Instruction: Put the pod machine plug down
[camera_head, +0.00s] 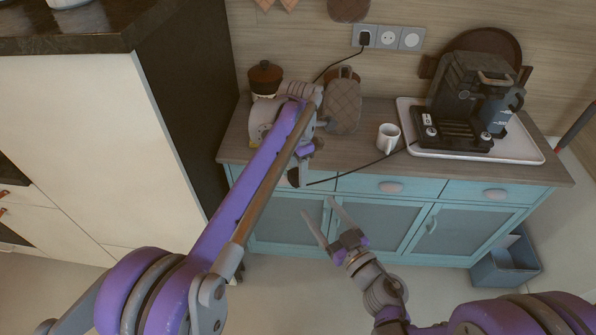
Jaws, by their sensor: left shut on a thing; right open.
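The pod machine (468,97) is dark and stands on a white tray (521,151) at the right of the counter. Its thin black cord (366,167) runs left across the counter to my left gripper (297,178). My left gripper is shut at the cord's end, near the counter's front edge; the plug itself is mostly hidden by the gripper. I cannot tell how high it is held. My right gripper (326,219) is open and empty, lower, in front of the blue cabinet doors.
The wooden counter (357,148) has bare room around a white mug (388,138). The wall sockets (387,38) hold another black plug (364,38). A tall dark-sided cabinet (187,100) bounds the left.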

